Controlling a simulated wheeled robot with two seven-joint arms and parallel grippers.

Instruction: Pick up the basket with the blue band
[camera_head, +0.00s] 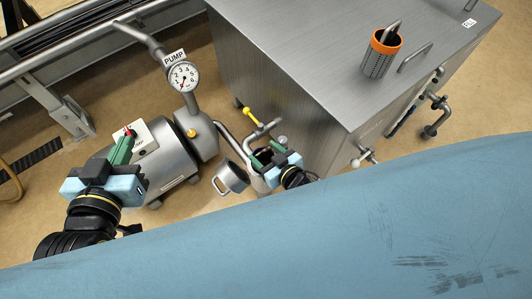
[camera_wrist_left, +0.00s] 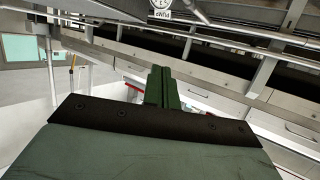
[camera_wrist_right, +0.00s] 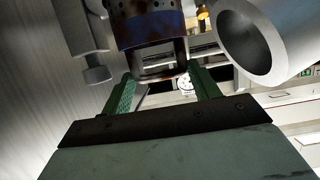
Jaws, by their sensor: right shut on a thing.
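The basket with the blue band (camera_wrist_right: 150,33) shows in the right wrist view as a perforated dark metal cylinder with a worn blue band and a metal handle. My right gripper (camera_wrist_right: 166,88) has its green fingers on either side of the handle and is shut on it. In the head view the right gripper (camera_head: 270,156) is beside the cabinet's lower left side, and the basket is mostly hidden there. My left gripper (camera_head: 124,146) is in front of the pump; its fingers are together and empty in the left wrist view (camera_wrist_left: 160,87). Another basket with an orange band (camera_head: 380,55) stands on the cabinet.
The steel cabinet (camera_head: 300,50) has a lid handle and side valves. A grey open cylinder (camera_head: 232,178) is just left of my right gripper, and close in the right wrist view (camera_wrist_right: 250,38). The pump (camera_head: 170,160) with its gauge (camera_head: 183,76) stands left. A blue surface (camera_head: 300,235) fills the foreground.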

